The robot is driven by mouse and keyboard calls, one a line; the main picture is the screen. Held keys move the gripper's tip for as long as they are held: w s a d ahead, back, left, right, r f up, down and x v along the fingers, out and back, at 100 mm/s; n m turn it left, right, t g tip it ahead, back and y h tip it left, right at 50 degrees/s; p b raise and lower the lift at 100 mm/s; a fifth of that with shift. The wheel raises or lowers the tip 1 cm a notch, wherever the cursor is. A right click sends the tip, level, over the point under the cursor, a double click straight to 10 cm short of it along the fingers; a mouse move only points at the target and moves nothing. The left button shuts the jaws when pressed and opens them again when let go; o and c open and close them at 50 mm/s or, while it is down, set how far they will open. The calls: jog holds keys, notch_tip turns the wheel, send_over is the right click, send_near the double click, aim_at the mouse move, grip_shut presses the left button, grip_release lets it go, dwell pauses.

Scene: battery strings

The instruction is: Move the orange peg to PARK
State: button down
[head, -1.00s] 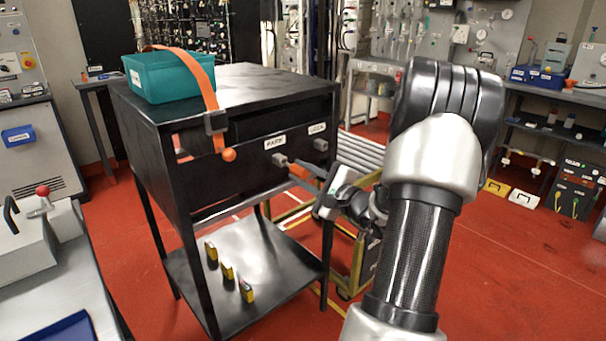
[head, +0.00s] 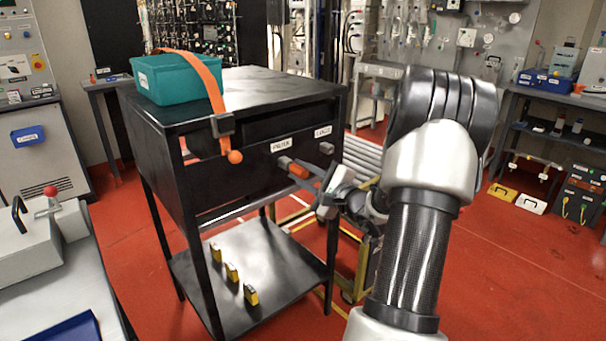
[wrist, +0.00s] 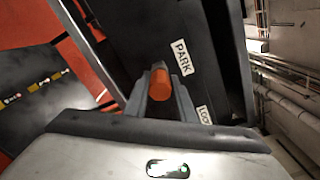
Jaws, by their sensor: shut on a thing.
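The orange peg (head: 298,171) is at the front of the black cabinet, at the grey socket (head: 284,162) below the PARK label (head: 281,144). My gripper (head: 308,178) is shut on it from the right. In the wrist view the round orange end of the peg (wrist: 159,84) sits between the two grey fingers, with the PARK label (wrist: 181,57) just to its right. The peg's far end is hidden, so I cannot tell how deep it sits in the socket. A second grey socket (head: 326,148) under the LOCK label (head: 323,132) looks empty.
A teal bin (head: 180,80) stands on the cabinet top (head: 265,85). Several yellow-black blocks (head: 232,271) stand on the lower shelf (head: 285,262). Yellow-framed cart stands right.

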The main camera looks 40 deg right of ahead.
jog(key=shift+w+a, duration=0.1)
jog(key=shift+w, duration=0.55)
jog(key=c, duration=1.4)
grip_release()
jog(key=s+d+p, duration=0.1)
jog(key=s+p, duration=0.1)
jog(key=s, duration=1.5)
jog(key=shift+s+d, duration=0.15)
jog(key=shift+d, duration=0.05)
